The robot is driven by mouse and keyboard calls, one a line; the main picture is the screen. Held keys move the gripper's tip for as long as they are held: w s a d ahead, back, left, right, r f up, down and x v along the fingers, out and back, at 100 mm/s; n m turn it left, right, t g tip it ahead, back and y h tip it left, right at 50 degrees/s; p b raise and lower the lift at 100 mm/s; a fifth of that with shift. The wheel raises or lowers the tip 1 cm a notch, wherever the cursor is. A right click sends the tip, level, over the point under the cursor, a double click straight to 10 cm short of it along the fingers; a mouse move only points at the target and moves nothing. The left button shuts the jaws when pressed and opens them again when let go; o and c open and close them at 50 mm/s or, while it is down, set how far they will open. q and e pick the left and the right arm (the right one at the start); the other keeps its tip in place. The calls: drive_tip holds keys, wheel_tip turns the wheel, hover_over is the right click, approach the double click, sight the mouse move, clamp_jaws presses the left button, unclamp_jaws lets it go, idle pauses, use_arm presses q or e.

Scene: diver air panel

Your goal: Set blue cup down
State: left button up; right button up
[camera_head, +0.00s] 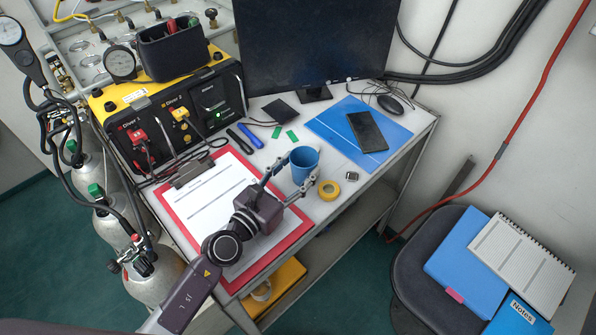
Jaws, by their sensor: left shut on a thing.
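The blue cup (304,164) is upright over the desk's front middle, between the fingers of my left gripper (294,179). The gripper is shut on the cup, reaching in from the lower left across the red clipboard (176,208). The fingers hide part of the cup's sides. I cannot tell whether its base touches the desktop. My right gripper is not in view.
Yellow tape (329,190) and a small square item (352,176) lie right of the cup. A phone (367,131) lies on a blue folder (340,122). A monitor (315,45) and the diver panel (165,115) stand behind. Little desktop is bare.

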use_arm(q)
drive_tip(key=shift+r, duration=0.1)
drive_tip(key=o, duration=1)
drive_tip(key=shift+c, duration=0.2)
drive_tip(key=b+v, duration=0.2)
drive_tip(key=v, duration=0.9)
drive_tip(key=shift+s+b, duration=0.15)
drive_tip(key=shift+b, duration=0.15)
drive_tip(key=shift+s+a, duration=0.2)
drive_tip(key=shift+s, duration=0.15)
